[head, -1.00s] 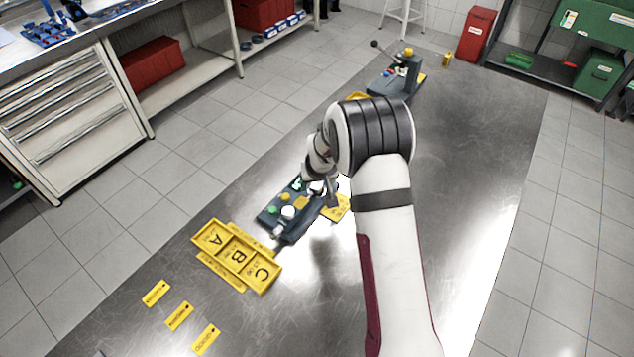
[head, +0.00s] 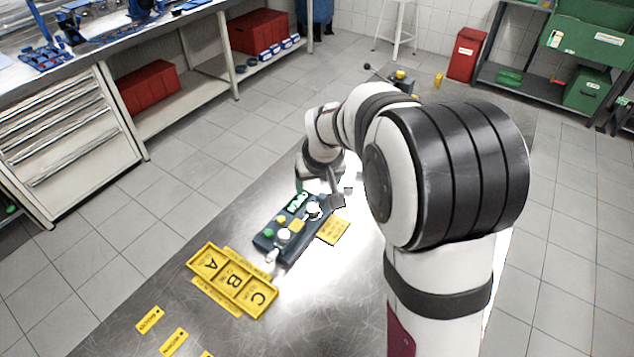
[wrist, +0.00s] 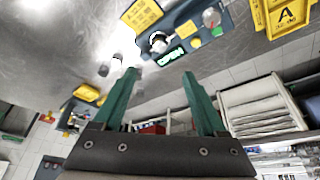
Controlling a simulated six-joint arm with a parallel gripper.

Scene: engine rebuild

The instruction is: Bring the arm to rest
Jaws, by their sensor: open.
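My gripper shows in the wrist view (wrist: 159,78) with its two green fingers spread apart and nothing between them. In the head view my arm is bent, with its large elbow joint close to the camera on the right. My wrist hangs over the far end of the dark control panel (head: 268,238), and my fingertips are partly hidden there. The panel carries green, white and yellow parts. In the wrist view the panel (wrist: 205,42) is upside down beyond the fingers, with a lit green display reading OPEN (wrist: 171,57). A gap shows between fingers and panel.
A yellow tray marked A, B, C (head: 263,305) lies on the steel table (head: 222,336). A yellow plate (head: 334,231) lies beside the panel. Small yellow tags (head: 149,320) lie at the front. A device with a lever (head: 398,80) stands at the far end. A drawer bench (head: 62,135) stands left.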

